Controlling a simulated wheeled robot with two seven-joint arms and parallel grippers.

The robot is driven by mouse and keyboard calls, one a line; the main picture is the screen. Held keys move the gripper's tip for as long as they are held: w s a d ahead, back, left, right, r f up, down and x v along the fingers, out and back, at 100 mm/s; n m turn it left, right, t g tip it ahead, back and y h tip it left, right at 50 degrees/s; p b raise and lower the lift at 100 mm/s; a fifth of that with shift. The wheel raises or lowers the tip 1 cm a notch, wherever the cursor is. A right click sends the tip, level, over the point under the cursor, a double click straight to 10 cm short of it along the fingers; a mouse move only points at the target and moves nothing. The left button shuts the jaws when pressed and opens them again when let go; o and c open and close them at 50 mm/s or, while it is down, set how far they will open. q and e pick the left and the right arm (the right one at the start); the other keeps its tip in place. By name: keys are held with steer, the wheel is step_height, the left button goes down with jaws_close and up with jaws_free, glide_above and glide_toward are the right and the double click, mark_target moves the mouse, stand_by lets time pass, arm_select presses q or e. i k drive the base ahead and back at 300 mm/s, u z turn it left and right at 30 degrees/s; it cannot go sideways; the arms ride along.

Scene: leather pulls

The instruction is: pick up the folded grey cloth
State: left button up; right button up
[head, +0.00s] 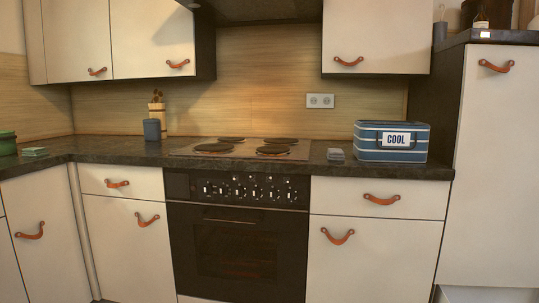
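A small grey folded item (335,154), which looks like the folded grey cloth, lies on the dark countertop (335,168). It sits between the hob on its left and the blue striped box on its right, apart from both. It is small in the head view, so its folds are hard to make out. Neither of my grippers shows in the head view.
The hob (240,149) has several dark plates above a black oven (237,240). A blue striped box (390,142) labelled COOL stands on the right. A small green stack (34,151) and a blue-grey cup (152,130) stand left. A wall cabinet (377,35) hangs above.

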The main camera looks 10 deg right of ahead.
mark_target(332, 154)
steer(key=u, duration=0.8)
steer(key=i, duration=0.95)
steer(key=z, duration=1.95)
